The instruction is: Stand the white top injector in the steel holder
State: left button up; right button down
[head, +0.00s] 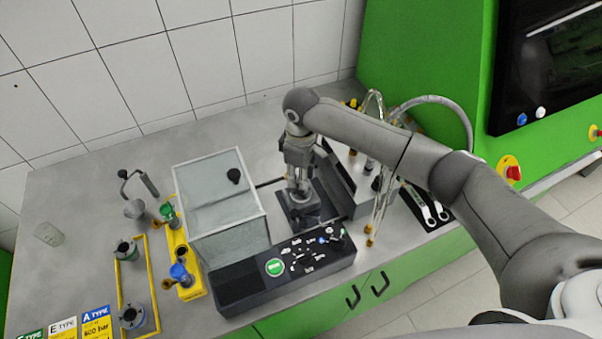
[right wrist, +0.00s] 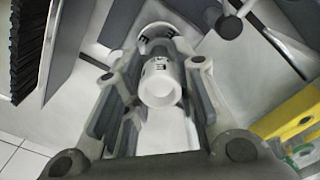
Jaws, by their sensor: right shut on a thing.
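My right gripper (head: 299,180) comes down from above onto the dark base beside the clear box. In the right wrist view the white top injector (right wrist: 160,84) sits between the fingers of the right gripper (right wrist: 155,105), which is shut on it. Its round end faces the camera. In the head view the gripper hides most of the injector. A square grey metal piece (head: 300,199) lies right under the gripper; I cannot tell whether it is the steel holder, or whether the injector touches it. My left gripper is not in view.
A clear-walled box (head: 217,200) stands close left of the gripper. A black control panel (head: 300,258) with buttons lies in front. Thin hoses with brass ends (head: 370,230) and a tray of wrenches (head: 428,207) are at right. A yellow rack (head: 187,262) with fittings stands at left.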

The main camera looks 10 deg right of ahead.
jog(key=shift+f, duration=0.4)
dwell(0.5)
jog(key=c, duration=1.1)
grip_release()
notch_tip(320, 180, up, 2)
jog(key=p, duration=0.2)
jog(key=shift+r+p, duration=0.25)
jog(key=shift+p, duration=0.1)
jog(key=shift+r, duration=2.25)
